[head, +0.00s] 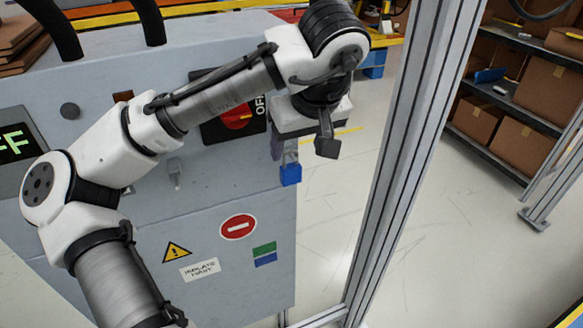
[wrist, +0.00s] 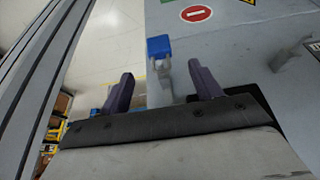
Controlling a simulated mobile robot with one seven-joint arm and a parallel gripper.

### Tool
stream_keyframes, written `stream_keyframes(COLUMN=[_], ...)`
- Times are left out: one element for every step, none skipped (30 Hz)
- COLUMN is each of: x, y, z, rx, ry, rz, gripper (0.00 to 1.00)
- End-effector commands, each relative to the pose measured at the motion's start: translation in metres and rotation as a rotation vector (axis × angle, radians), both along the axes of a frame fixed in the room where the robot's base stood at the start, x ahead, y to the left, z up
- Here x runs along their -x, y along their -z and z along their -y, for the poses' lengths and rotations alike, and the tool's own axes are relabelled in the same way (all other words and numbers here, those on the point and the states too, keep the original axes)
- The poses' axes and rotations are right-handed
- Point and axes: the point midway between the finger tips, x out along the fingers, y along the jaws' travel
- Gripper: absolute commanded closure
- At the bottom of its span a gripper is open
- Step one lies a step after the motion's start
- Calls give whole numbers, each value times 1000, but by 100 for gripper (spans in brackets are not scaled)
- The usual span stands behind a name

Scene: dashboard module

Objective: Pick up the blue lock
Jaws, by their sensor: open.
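The blue lock (head: 290,175) is small and boxy. It hangs at the right edge of the grey cabinet, just below my gripper (head: 283,153) in the head view. In the wrist view the lock (wrist: 158,46) lies just beyond the fingertips, with its pale shackle roughly in line with the gap between them. My gripper (wrist: 161,75) is open, with one dark finger on each side of that gap and nothing held. What the shackle hangs from is mostly hidden by my gripper in the head view.
The grey cabinet (head: 215,275) carries a red rotary switch (head: 236,116) marked OFF, partly behind my arm. A metal frame post (head: 405,150) stands close to the right of my gripper. Shelves with cardboard boxes (head: 525,145) stand farther right. Open floor lies between.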

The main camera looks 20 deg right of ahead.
Motion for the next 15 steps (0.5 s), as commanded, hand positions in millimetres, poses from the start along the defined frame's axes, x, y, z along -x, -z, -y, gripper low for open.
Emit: stream_keyframes(x=[-4, -5, -7, -10, -12, -14, -15, -16, -17, -18, -18, -19, -21, -22, -25], y=[9, 14, 20, 24, 28, 33, 36, 38, 41, 42, 43, 44, 46, 49, 53], z=[0, 0, 0, 0, 0, 0, 0, 0, 0, 0, 0, 0, 0, 0, -1], rx=[2, 3, 3, 2, 3, 3, 3, 3, 2, 2, 2, 2, 1, 1, 1], ry=[2, 1, 2, 1, 1, 0, 1, 1, 2, 2, 2, 2, 2, 2, 0], rz=[-5, -4, -4, -3, -3, -1, -1, -2, -1, 0, 1, 1, 0, 0, 0], gripper=[36, 36, 36, 36, 36, 36, 36, 36, 36, 36, 36, 36, 36, 36, 36])
